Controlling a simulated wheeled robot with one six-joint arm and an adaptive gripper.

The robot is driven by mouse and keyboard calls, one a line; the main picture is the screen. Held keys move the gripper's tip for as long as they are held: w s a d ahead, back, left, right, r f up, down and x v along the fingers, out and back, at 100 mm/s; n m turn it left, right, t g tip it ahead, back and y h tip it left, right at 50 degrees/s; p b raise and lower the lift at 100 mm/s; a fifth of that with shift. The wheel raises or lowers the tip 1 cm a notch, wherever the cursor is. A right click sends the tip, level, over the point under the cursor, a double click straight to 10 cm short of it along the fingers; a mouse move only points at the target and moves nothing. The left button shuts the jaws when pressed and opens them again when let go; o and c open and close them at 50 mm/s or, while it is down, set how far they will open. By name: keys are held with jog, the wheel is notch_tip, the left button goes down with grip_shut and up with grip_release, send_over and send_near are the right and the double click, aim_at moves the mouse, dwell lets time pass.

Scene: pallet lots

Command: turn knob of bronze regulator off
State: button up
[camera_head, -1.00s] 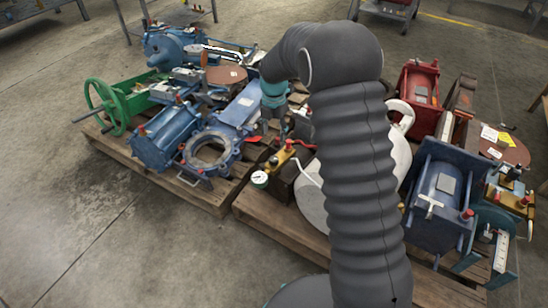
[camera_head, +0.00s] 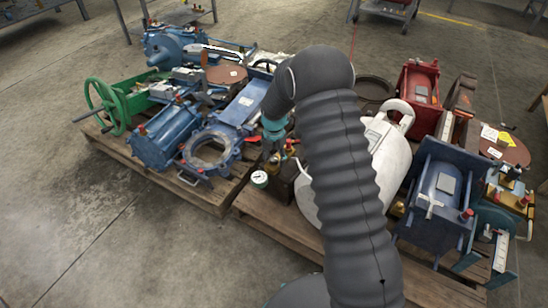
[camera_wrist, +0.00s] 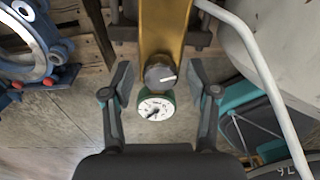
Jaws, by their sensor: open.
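The bronze regulator (camera_wrist: 163,25) shows in the wrist view as a brass body running down from the top edge. Its dark grey knob (camera_wrist: 160,75) has a white pointer line aimed to the right. A white gauge (camera_wrist: 156,108) with a green rim sits just below the knob; it also shows in the head view (camera_head: 260,178). My gripper (camera_wrist: 160,92) is open, with one finger on each side of the knob and gauge and gaps on both sides. In the head view my gripper (camera_head: 272,150) is above the regulator, which is largely hidden behind it.
A white tank (camera_head: 385,155) stands close to the right, with a white pipe (camera_wrist: 255,55) beside the regulator. A blue valve (camera_head: 210,150) lies to the left on the wooden pallet (camera_head: 215,200). Bare floor lies in front.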

grip_shut()
